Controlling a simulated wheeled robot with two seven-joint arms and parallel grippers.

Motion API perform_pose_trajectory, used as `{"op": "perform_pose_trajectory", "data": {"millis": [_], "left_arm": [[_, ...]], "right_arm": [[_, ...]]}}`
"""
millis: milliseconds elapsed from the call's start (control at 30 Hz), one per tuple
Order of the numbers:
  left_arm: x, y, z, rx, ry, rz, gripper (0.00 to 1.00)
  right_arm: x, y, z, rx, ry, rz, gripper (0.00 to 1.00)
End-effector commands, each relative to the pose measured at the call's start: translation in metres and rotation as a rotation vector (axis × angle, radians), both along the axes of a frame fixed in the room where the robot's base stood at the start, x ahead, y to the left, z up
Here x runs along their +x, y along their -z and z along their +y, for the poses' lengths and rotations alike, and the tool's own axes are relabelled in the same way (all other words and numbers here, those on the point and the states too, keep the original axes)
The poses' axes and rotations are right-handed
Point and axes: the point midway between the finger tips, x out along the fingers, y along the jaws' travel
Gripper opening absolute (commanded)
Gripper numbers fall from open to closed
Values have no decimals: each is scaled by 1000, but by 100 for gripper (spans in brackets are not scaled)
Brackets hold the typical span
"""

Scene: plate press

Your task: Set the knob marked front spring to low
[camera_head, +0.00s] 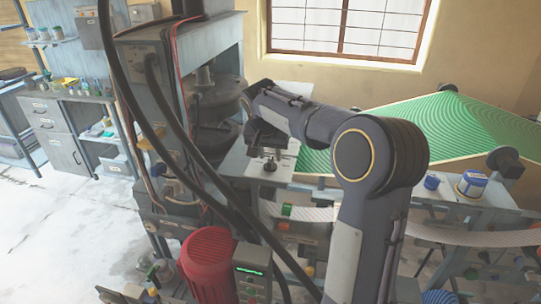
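My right arm comes up from the bottom and bends left across the middle of the view. My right gripper (266,150) points down over a pale plate (284,172) beside the press. A small dark knob-like part (270,165) shows on the plate just below the gripper. I cannot tell whether the fingers touch it or whether they are open or shut. No label can be read, so I cannot tell which knob is marked front spring or how it is set. My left gripper is not in view.
The tall grey press (146,80) stands just left of the gripper. A red motor (208,262) and a control box with a green display (252,270) stand in front. A green ridged sheet (420,130) lies to the right, with blue-lidded jars (472,184) nearby. Black cables cross the left.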

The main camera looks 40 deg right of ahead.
Motion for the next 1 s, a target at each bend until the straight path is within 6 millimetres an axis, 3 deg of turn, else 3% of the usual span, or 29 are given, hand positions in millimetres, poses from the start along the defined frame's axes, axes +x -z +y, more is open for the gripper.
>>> {"op": "perform_pose_trajectory", "data": {"millis": [200,467,767,1000], "left_arm": [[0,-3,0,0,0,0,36],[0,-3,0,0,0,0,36],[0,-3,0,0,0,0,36],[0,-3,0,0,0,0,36]], "right_arm": [[5,19,-6,1,-1,0,34],[6,21,-6,1,-1,0,34],[6,21,-6,1,-2,-1,0],[5,21,-6,0,-9,0,0]]}}
